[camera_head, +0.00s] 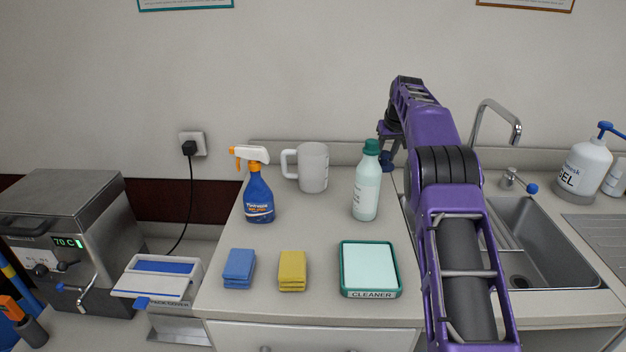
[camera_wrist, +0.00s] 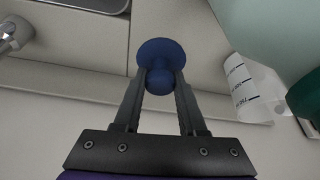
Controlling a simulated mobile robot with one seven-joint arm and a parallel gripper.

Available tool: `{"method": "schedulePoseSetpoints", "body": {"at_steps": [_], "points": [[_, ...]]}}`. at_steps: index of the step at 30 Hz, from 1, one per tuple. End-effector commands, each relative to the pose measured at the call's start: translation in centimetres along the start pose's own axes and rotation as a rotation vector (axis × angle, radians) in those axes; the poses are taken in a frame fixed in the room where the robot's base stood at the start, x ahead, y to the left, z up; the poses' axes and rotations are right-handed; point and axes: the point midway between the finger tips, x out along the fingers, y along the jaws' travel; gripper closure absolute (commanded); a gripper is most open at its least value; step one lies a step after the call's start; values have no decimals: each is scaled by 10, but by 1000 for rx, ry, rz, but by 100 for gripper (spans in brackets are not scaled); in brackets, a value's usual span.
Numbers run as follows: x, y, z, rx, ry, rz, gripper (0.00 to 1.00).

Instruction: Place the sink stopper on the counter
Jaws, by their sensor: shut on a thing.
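The blue sink stopper (camera_wrist: 161,52), a round disc with a knob, is held by its knob between the fingers of my gripper (camera_wrist: 161,88). In the head view the stopper (camera_head: 387,161) shows partly behind my arm, just right of the green-capped bottle. My gripper (camera_head: 387,145) is at the back of the counter (camera_head: 320,220), pointing down there. I cannot tell whether the stopper touches the surface. The sink (camera_head: 545,240) with its tap is to the right of my arm.
The green-capped bottle (camera_head: 367,185) stands close left of my gripper. A white jug (camera_head: 312,168), spray bottle (camera_head: 259,190), blue sponges (camera_head: 239,268), yellow sponges (camera_head: 292,270) and cleaner tray (camera_head: 370,294) occupy the counter. Its middle has bare room. The wall is close behind.

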Motion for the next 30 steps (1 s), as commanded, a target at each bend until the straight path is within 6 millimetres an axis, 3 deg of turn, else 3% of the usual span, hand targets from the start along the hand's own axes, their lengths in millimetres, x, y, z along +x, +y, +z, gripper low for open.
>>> {"method": "schedulePoseSetpoints", "body": {"at_steps": [4, 12, 19, 24, 30], "points": [[6, 0, 3, 0, -1, 0, 100], [49, 0, 21, 0, -1, 0, 100], [66, 0, 27, 0, -1, 1, 100], [89, 0, 37, 1, -1, 0, 100], [92, 0, 38, 0, 1, 0, 100]]}}
